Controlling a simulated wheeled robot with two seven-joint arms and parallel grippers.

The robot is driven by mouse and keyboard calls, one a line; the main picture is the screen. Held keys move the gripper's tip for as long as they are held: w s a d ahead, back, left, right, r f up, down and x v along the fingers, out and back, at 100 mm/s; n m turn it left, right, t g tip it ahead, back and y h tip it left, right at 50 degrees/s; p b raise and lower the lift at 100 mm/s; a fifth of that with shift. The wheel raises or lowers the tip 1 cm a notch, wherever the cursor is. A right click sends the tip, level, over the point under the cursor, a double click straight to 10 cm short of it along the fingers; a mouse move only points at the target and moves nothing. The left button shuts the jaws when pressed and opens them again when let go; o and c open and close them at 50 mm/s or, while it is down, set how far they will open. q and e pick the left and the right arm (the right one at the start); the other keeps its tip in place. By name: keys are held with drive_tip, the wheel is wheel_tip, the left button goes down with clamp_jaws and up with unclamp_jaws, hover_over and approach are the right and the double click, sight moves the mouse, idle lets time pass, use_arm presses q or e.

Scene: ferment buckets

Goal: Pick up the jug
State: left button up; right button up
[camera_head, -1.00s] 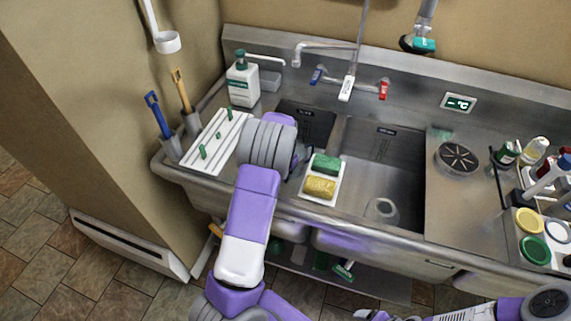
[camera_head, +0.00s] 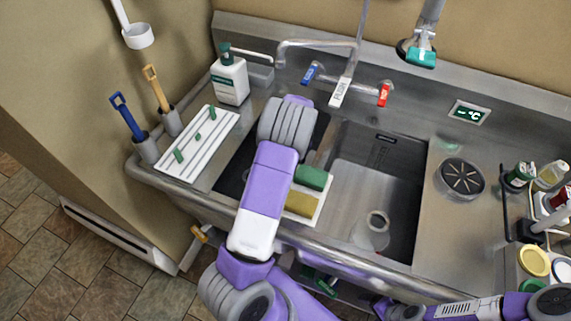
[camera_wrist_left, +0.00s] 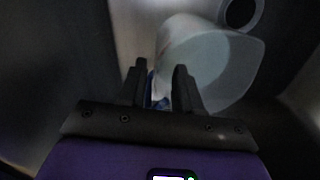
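A pale, translucent vessel that looks like the jug (camera_wrist_left: 215,65) is just beyond my left fingers in the left wrist view. My left gripper (camera_wrist_left: 160,75) has its two dark fingers apart, with a pale and blue strip visible between them. I cannot make out a firm hold on the vessel. In the head view my left arm reaches down over the left basin and hides this gripper. A pale, round-topped shape (camera_head: 372,232) sits low in the right basin; I cannot tell if it is the jug. Only part of my right arm shows at the bottom right.
A sponge tray (camera_head: 318,207) sits on the divider beside my left arm. A soap bottle (camera_head: 229,82), a striped rack (camera_head: 199,143) and two handled tools stand at left. The faucet (camera_head: 315,45) overhangs the basins. Bottles and lids crowd the right counter.

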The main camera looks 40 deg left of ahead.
use_arm(q)
drive_tip(key=f, duration=0.2)
drive_tip(key=f+b, duration=0.1)
drive_tip(key=f, duration=0.1)
drive_tip(key=shift+w+f, duration=0.2)
drive_tip(key=shift+f, duration=0.15)
clamp_jaws()
drive_tip(key=shift+r, duration=0.15)
idle(0.9)
